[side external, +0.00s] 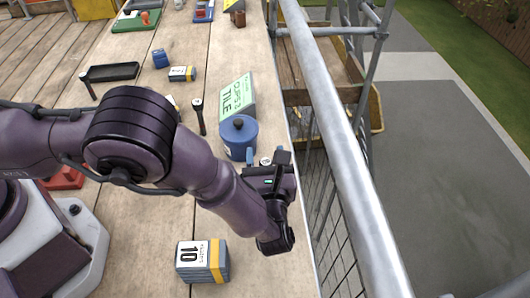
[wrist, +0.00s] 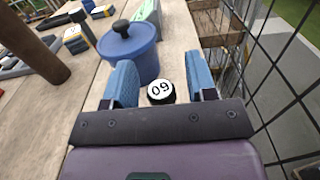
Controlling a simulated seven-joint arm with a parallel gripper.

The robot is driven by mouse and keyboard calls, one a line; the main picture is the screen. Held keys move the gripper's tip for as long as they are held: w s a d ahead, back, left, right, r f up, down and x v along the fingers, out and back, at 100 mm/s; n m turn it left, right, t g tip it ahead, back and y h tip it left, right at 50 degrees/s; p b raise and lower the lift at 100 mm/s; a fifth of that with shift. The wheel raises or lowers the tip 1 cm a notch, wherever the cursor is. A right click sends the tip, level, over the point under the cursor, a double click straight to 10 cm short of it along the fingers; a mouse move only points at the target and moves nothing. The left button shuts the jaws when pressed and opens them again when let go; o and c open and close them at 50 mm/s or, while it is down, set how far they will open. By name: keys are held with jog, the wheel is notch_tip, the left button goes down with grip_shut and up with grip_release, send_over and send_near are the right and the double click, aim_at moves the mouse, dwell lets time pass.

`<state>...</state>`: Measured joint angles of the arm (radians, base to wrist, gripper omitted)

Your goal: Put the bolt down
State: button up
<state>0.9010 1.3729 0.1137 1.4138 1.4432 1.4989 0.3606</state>
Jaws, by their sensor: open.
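A bolt (wrist: 161,91) with a round white head marked with a two-digit number, 09 or 60, and a dark rim stands between my fingers in the wrist view. Its white head (side external: 265,161) also shows in the side view, beside the blue pot. My gripper (wrist: 161,75) is open, with one blue finger on each side of the bolt and a visible gap to each. In the side view my gripper (side external: 266,159) is low over the plank deck near its right edge. The bolt's shank is hidden, so I cannot tell how it meets the deck.
A blue lidded pot (side external: 239,138) is close to my left finger. A green-and-grey TILE CLIPS box (side external: 234,96) stands behind it. A railing (side external: 345,130) runs along the right edge. A block marked 10 (side external: 202,261) lies in front. Other bolts (side external: 198,115) lie farther left.

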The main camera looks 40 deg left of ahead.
jog(key=v, duration=1.1)
jog(key=w+a+r+n+g+h, duration=0.1)
jog(key=a+r+n+g+h, duration=0.3)
jog(key=a+r+n+g, duration=1.15)
jog(key=s+a+r+n+t+h, duration=0.8)
jog(key=s+a+r+n, duration=0.3)
jog(key=s+r, duration=0.3)
jog(key=shift+s+a+r+h, duration=0.2)
jog(key=shift+s+a+h, duration=0.15)
jog(key=shift+s, duration=0.25)
jog(key=shift+o, duration=0.5)
jog(key=shift+n, duration=0.25)
